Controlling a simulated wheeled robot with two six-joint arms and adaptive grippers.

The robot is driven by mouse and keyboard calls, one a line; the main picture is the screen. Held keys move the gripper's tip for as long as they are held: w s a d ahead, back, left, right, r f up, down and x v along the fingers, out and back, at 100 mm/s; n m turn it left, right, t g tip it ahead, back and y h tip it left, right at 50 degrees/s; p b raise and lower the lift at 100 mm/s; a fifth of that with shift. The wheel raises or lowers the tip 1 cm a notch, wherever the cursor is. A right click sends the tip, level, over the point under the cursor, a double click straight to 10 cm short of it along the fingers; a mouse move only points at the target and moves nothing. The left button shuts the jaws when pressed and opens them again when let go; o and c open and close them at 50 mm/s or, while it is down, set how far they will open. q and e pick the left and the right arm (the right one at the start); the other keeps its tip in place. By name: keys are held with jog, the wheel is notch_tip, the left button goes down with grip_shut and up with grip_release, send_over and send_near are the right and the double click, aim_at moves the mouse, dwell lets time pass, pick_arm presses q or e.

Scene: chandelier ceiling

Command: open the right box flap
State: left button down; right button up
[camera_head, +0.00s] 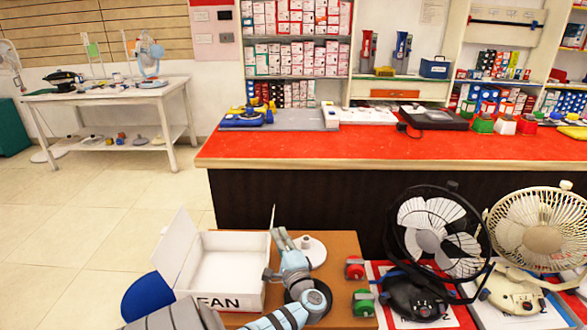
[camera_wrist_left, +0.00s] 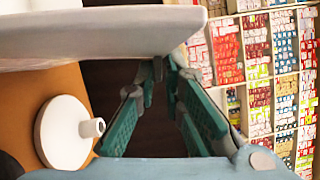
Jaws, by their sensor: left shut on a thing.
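The white box (camera_head: 228,272) stands open on the brown table, with lettering on its front wall. Its left flap (camera_head: 175,243) stands up and leans outward. Its right flap (camera_head: 272,217) shows nearly edge-on as a thin upright strip. My left gripper (camera_head: 280,236) is at the right side of the box, its fingertips at this flap and shut on it. In the left wrist view a pale panel (camera_wrist_left: 100,38), which looks like the flap, crosses above the fingers (camera_wrist_left: 158,72); the exact contact is partly hidden. My right gripper is not in view.
A white round base with a stub (camera_head: 312,250) stands just right of the gripper. Red and green parts (camera_head: 362,302), a black fan (camera_head: 437,232) and a beige fan (camera_head: 541,230) stand farther right. A red-topped counter (camera_head: 390,150) is behind. A blue seat (camera_head: 147,297) is left of the box.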

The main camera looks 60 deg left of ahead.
pick_arm(q)
jog(key=shift+d+f, duration=0.1)
jog(key=shift+f, duration=0.25)
jog(key=c, duration=1.8)
grip_release()
jog(key=shift+o, duration=0.2)
jog(key=shift+r, duration=0.1)
jog(key=v, duration=1.2)
